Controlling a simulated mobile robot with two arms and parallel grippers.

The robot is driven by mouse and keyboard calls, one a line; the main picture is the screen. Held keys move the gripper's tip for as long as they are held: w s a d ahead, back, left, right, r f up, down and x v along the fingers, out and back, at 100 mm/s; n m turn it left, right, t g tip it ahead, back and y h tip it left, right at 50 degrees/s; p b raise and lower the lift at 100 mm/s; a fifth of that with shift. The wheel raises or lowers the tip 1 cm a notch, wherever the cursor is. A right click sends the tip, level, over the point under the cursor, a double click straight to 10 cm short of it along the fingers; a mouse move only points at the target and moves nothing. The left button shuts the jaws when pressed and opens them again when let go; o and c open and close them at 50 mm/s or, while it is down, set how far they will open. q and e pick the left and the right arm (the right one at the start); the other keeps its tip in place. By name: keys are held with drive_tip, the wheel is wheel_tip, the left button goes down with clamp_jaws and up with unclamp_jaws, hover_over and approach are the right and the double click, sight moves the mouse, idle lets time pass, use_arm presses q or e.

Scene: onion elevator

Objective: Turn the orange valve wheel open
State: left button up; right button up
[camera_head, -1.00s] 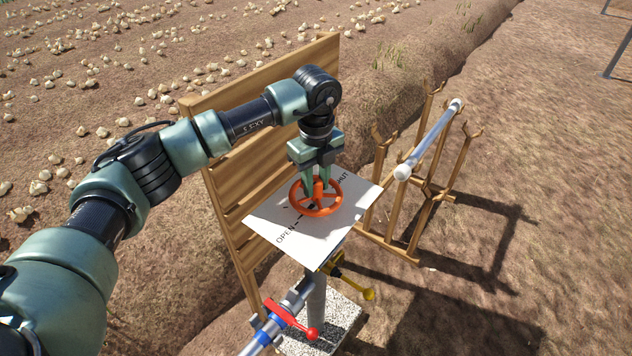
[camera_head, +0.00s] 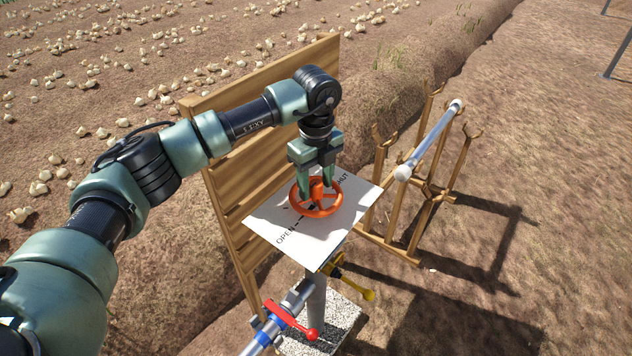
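The orange valve wheel (camera_head: 338,204) lies flat above a white plate (camera_head: 278,236) marked OPEN and, partly hidden, what seems to be SHUT. A dark pointer line shows near the OPEN side. My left gripper (camera_head: 314,180) points straight down over the wheel. Its fingers are spread, with a gap between them above the wheel's orange hub. The fingertips reach about rim height; whether they touch the wheel cannot be told. My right gripper is not in view.
A slatted wooden panel (camera_head: 222,190) stands behind the valve on the left. A wooden rack (camera_head: 408,245) holding a pale pipe (camera_head: 430,138) stands right. Below are a red-handled valve (camera_head: 292,320) and a yellow handle (camera_head: 358,290). Open soil lies to the right.

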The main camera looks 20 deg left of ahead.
sight(316, 182)
use_arm(q)
drive_tip(key=shift+r, duration=0.15)
wheel_tip(316, 182, up, 8)
drive_tip(key=shift+f+b, duration=0.25)
drive_tip(key=shift+b, duration=0.4)
